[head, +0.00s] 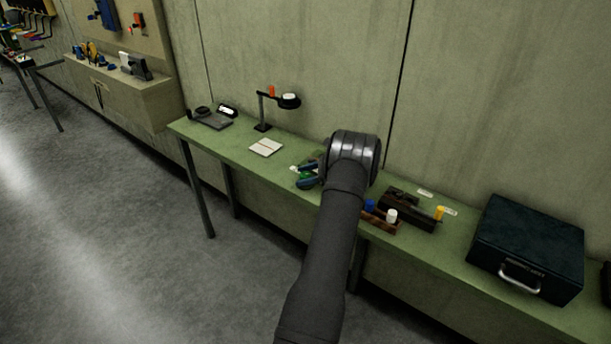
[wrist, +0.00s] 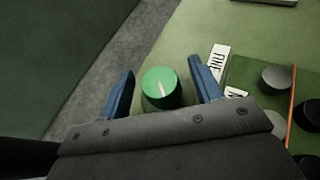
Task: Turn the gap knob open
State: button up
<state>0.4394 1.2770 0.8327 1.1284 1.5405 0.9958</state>
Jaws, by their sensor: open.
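The gap knob (wrist: 161,88) is a round green knob with a white pointer line, in the middle of the wrist view. It stands by the edge of the green bench. My gripper (wrist: 162,82) is open, with one blue finger on each side of the knob and a visible space between knob and fingers. In the head view my gripper (head: 307,174) is over the bench, with a little of the green knob showing between its fingers. The knob's base is partly hidden behind the gripper body in the wrist view.
A green panel with grey and black knobs (wrist: 276,78) and a white label (wrist: 219,62) lies right of the gripper. On the bench (head: 235,155) are a lamp (head: 289,101), a notepad (head: 266,147), a wooden tray (head: 380,222) and a dark metal box (head: 528,245). The wall is close behind.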

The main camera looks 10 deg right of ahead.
jog(key=v, duration=0.7)
jog(key=shift+s+d, duration=0.1)
jog(key=shift+d, duration=0.15)
